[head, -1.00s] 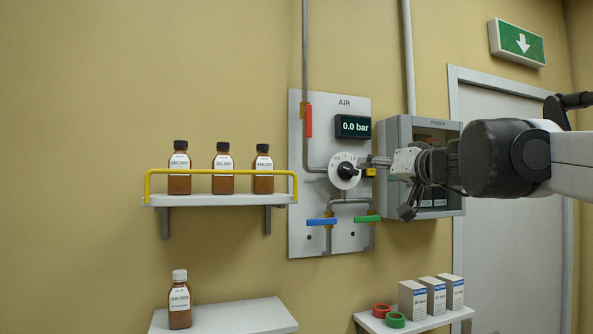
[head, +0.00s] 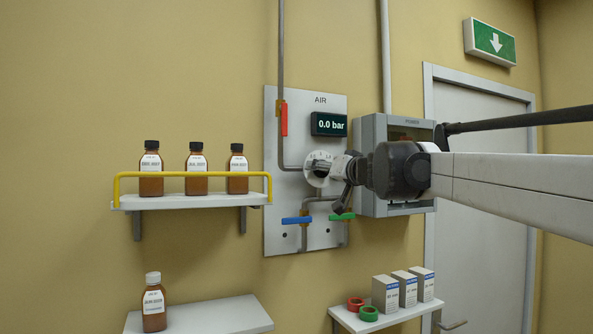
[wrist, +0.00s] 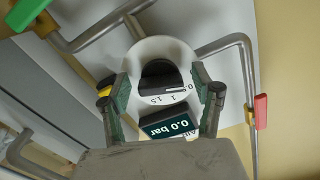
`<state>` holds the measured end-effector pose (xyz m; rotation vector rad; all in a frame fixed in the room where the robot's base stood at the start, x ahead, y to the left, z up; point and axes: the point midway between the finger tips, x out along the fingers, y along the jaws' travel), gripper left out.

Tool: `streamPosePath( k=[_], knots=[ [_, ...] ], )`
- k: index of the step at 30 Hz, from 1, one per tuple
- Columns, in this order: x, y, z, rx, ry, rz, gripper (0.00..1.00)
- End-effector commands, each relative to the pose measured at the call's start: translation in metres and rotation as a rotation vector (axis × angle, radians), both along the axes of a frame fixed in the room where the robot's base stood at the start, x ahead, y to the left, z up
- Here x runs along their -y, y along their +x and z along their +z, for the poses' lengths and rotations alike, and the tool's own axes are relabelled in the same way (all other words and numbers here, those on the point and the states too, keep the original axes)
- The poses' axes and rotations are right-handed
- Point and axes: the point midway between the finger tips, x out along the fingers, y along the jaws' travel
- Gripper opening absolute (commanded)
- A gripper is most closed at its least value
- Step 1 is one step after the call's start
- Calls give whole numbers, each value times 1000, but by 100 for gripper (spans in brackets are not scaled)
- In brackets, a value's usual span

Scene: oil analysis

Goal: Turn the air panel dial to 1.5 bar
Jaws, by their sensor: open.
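The air panel (head: 275,225) is a grey plate on the wall with a display (head: 329,124) reading 0.0 bar. Its dial (head: 317,168) has a white scale disc and a dark knob, partly hidden by my gripper in the head view. My gripper (wrist: 160,92) is open, with one finger on each side of the knob. I cannot tell whether the fingers touch it.
A red-handled valve (head: 284,119), a blue handle (head: 297,220) and a green handle (head: 342,216) sit on pipes around the dial. The grey power box (head: 367,190) is close to the right. A shelf (head: 190,201) with brown bottles is to the left.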

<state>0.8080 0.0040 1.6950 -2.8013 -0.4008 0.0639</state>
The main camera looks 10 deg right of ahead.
Motion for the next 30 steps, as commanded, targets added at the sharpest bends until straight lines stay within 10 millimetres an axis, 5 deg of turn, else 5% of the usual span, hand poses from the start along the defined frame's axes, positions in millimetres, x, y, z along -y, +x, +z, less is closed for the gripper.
streamPosePath(
  k=[7, 18, 30],
  knots=[
    [0, 0, 0, 0, 0, 0, 62],
    [0, 0, 0, 0, 0, 0, 16],
    [0, 0, 0, -26, 89, 0, 16]
  ],
)
